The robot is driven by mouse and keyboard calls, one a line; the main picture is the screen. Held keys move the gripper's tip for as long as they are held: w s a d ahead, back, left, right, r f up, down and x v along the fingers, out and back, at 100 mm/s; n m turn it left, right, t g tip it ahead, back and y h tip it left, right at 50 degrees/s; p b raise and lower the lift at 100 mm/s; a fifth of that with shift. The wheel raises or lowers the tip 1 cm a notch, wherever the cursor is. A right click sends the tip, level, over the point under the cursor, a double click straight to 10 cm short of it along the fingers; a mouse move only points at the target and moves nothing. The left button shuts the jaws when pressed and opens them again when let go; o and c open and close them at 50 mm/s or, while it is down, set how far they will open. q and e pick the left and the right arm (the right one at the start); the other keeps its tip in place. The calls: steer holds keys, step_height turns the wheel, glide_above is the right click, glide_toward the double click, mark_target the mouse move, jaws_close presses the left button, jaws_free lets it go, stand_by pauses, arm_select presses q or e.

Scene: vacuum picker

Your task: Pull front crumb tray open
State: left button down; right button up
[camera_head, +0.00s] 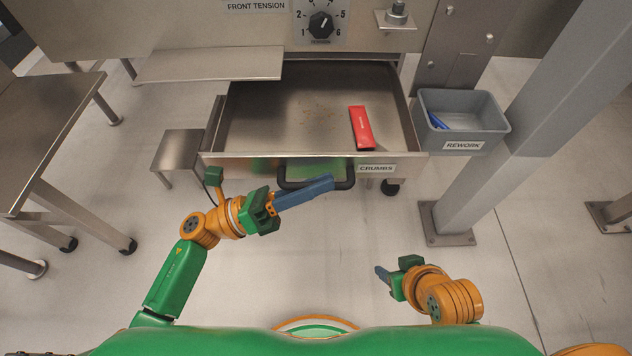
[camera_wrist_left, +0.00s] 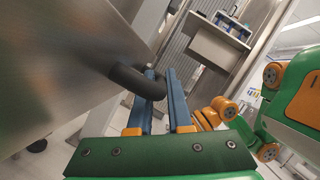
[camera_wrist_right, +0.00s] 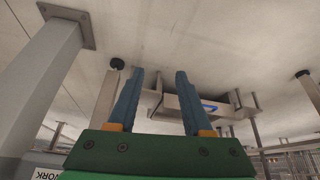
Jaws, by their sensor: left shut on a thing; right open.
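The front crumb tray (camera_head: 270,163) is a steel drawer labelled CRUMBS, standing pulled out from under the machine with its inside in view. A red packet (camera_head: 361,128) and some crumbs lie in it. Its dark bar handle (camera_head: 289,182) is on the front face and also shows in the left wrist view (camera_wrist_left: 135,82). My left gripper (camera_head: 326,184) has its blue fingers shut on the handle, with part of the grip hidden. My right gripper (camera_head: 380,271) is open and empty, low in front of the tray and to the right, apart from it.
A grey REWORK bin (camera_head: 462,137) with a blue item hangs right of the tray. A grey post (camera_head: 490,165) stands beyond it. A small steel stool (camera_head: 180,152) and a steel table (camera_head: 40,140) are at left. The floor in front of the tray is clear.

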arm_select(q)
steer(key=c, duration=1.1)
jaws_free()
steer(key=shift+a+f, duration=0.1)
steer(key=shift+a, duration=0.15)
steer(key=v, duration=0.6)
steer(key=shift+a+b, duration=0.3)
arm_select(e)
steer(key=w+t, duration=0.1)
steer(key=w+r, duration=0.1)
steer(key=w, duration=0.1)
steer(key=w+a+r+t, duration=0.1)
steer(key=shift+w+t+y, duration=0.15)
steer(key=shift+t+y, duration=0.15)
